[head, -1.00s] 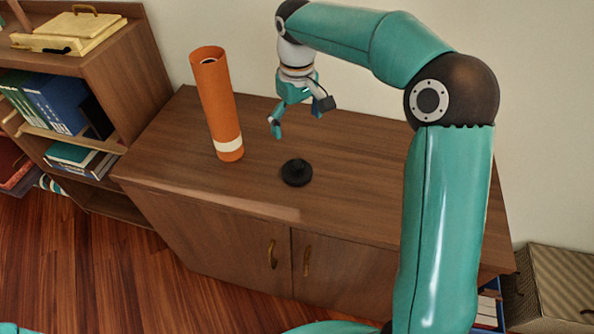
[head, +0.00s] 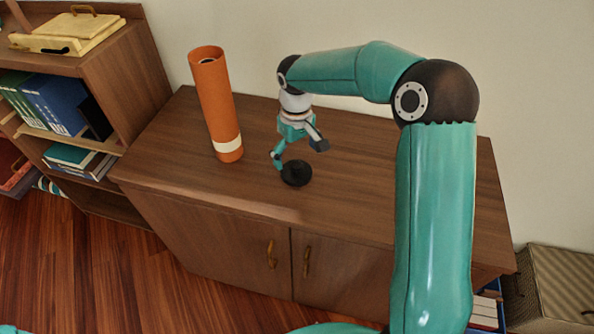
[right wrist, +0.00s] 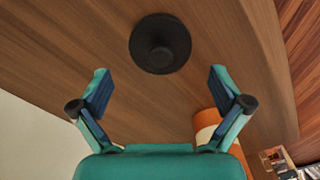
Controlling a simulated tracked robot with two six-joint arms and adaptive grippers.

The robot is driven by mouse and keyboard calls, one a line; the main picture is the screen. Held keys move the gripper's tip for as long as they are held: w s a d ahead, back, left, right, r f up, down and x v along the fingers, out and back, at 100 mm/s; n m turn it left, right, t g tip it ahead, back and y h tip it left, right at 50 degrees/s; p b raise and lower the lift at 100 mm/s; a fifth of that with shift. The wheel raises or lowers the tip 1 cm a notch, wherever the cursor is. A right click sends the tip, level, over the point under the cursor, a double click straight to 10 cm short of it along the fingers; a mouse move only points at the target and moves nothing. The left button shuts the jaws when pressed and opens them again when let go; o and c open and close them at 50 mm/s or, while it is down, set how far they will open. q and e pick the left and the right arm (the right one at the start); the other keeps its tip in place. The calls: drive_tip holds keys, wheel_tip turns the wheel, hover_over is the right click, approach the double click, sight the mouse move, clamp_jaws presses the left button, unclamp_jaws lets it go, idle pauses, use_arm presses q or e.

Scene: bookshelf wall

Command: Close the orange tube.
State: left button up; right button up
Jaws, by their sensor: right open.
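The orange tube (head: 215,105) with a cream band near its foot stands upright on the cabinet top, its upper end open. A round black cap with a knob (head: 297,174) lies on the cabinet top to the right of the tube. My right gripper (head: 281,166) is low, just behind the cap, open and empty. In the right wrist view, the cap (right wrist: 160,43) lies ahead of the two spread fingers, not between them. The tube (right wrist: 207,124) shows partly behind the right finger there. My left gripper is not in view.
The wooden cabinet top (head: 400,200) is otherwise clear, with free room to the right of the cap. A bookshelf (head: 125,75) with books and a yellow case stands at the left. A striped box (head: 555,290) is at the lower right.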

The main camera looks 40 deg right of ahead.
sight(296, 164)
wheel_tip(296, 164, down, 5)
idle(0.3)
drive_tip(key=c, duration=0.8)
